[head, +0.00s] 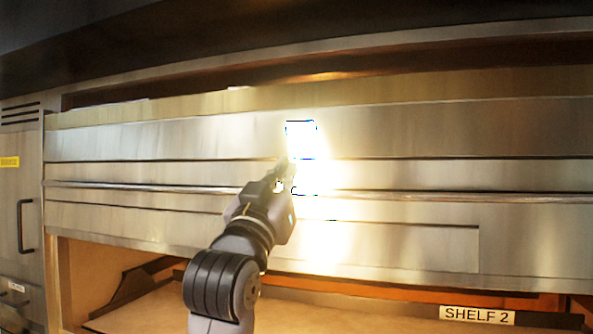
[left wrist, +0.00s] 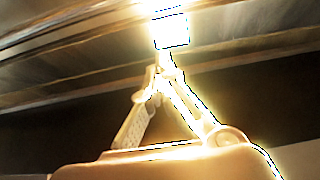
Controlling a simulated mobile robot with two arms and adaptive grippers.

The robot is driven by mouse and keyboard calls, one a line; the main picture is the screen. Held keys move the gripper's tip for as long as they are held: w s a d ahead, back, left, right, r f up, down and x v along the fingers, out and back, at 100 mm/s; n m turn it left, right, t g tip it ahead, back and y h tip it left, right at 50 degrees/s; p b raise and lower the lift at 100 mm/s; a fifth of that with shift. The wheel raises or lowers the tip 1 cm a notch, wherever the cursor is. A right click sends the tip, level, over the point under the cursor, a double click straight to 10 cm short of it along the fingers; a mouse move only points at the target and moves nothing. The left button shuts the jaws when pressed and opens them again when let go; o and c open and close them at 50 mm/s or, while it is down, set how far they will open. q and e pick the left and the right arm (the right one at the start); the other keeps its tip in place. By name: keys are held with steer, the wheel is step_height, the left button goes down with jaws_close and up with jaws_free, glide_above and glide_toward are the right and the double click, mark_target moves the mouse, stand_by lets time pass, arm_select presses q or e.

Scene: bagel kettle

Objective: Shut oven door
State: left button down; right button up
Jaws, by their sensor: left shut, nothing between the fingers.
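The oven front fills the head view with wide brushed-steel panels. The oven door appears to be the long steel panel (head: 420,140), with a thin horizontal bar (head: 120,187) running along below it. I cannot tell exactly how far the door stands open. My left gripper (head: 287,170) is shut and empty, with its tips at the middle of the steel front. Bright glare hides whether they touch it. In the left wrist view the fingers of this gripper (left wrist: 160,72) meet in a point close to the steel. My right gripper is not in view.
Below the panels is an open compartment with a beige floor (head: 150,312) and a "SHELF 2" label (head: 477,314). A side cabinet with a black handle (head: 22,227) stands at the left. A dark slot with an orange glow runs above the steel panels.

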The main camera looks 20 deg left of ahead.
arm_select(q)
steer(key=p+x, duration=0.3)
steer(key=x, duration=0.3)
steer(key=shift+w+f+p, duration=0.15)
steer(key=shift+f+p, duration=0.5)
steer(key=shift+f, duration=1.5)
steer(key=shift+f, duration=0.1)
step_height(320, 180, down, 38)
steer(key=b, duration=2.3)
steer(key=shift+b, duration=0.35)
